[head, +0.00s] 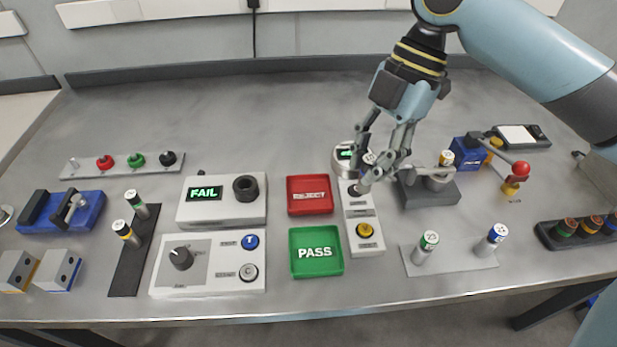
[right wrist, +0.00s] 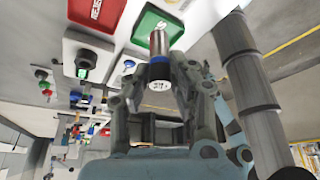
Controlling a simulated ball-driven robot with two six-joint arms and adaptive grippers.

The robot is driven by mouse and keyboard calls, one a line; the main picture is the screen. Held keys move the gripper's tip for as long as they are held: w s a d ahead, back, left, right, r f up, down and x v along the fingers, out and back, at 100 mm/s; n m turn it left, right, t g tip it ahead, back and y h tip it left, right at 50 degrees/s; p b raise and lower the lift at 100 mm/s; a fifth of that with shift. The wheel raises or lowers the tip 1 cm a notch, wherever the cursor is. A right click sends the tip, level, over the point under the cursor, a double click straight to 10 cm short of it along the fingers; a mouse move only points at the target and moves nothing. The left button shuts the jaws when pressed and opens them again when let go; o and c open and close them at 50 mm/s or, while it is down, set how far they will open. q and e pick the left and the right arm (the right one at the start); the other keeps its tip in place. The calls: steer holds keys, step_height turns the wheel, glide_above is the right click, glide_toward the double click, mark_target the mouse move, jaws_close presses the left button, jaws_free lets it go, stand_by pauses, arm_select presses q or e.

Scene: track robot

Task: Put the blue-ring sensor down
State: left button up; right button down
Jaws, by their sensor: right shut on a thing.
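My right gripper (head: 378,160) is shut on the blue-ring sensor (head: 366,177), a short metal cylinder with a blue band near its pale marked cap. In the right wrist view the sensor (right wrist: 158,45) sits between the fingertips (right wrist: 168,75). In the head view its lower end is over the dark rear spot of a narrow white block (head: 361,213); I cannot tell if it touches. Another sensor with a blue band (head: 496,237) stands on a light plate (head: 455,259), beside a green-ring sensor (head: 427,243). My left gripper is not in view.
A red tray (head: 309,208) and a green PASS tray (head: 317,264) lie left of the block. A white box reads FAIL (head: 205,193). A dark grey fixture (head: 430,198) with a lever stands close right of the gripper. The rear table (head: 240,110) is clear.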

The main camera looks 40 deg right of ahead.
steer(key=w+f, duration=0.3)
steer(key=w+a+f, duration=0.1)
steer(key=w+f, duration=0.3)
steer(key=w+a+f, duration=0.1)
steer(key=w+f, duration=0.2)
steer(key=w, duration=0.1)
steer(key=shift+a+f, duration=0.2)
steer(key=shift+f, duration=0.3)
steer(key=c, duration=1.1)
jaws_free()
steer(key=shift+f, duration=0.15)
steer(key=shift+c, duration=0.2)
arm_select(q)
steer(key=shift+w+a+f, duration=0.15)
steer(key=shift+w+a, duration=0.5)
